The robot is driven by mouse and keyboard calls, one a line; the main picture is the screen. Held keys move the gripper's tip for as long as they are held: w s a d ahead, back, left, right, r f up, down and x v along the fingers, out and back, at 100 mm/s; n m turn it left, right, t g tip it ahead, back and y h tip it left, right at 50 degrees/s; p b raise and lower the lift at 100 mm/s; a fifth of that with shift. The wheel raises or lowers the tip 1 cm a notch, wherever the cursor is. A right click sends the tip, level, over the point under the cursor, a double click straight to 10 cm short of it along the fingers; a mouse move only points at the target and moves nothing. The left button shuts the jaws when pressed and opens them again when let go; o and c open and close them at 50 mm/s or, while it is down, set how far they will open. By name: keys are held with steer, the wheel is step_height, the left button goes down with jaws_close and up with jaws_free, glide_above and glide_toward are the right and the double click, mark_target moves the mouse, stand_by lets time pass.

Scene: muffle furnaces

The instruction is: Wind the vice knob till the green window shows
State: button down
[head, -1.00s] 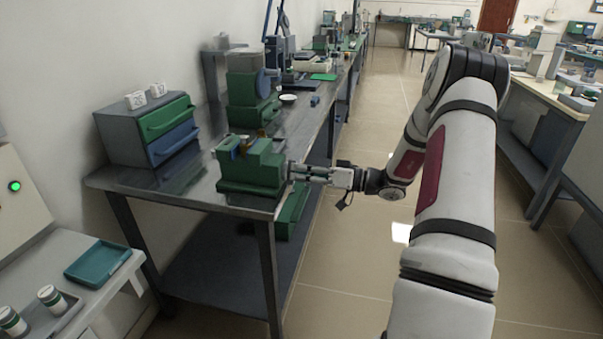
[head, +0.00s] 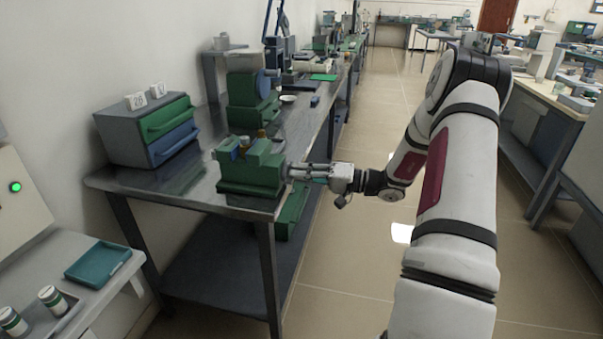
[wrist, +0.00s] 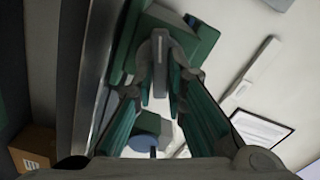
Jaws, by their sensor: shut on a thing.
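The green vice (head: 250,170) sits on the near end of the steel bench. My gripper (head: 292,172) reaches it from the right, level, at the vice's right face. Its fingers are shut on the vice knob, which the fingers mostly hide in the head view. In the wrist view a grey knob (wrist: 159,62) shows between the fingertips, with the green vice body (wrist: 200,42) behind it. I cannot make out a green window in either view.
A cabinet with green and blue drawers (head: 150,130) stands left of the vice on the bench (head: 200,187). Another green machine (head: 248,95) stands behind the vice. A teal tray (head: 98,263) lies on the lower left table. The floor right of the bench is clear.

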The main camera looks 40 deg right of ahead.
steer(key=shift+s+a+f+m+p, duration=0.15)
steer(key=shift+m+p, duration=2.1)
steer(key=shift+m, duration=5.5)
steer(key=shift+s+f+m+p, duration=0.1)
steer(key=shift+m+p, duration=2.15)
steer(key=shift+m, duration=5.5)
steer(key=c, duration=1.6)
jaws_free()
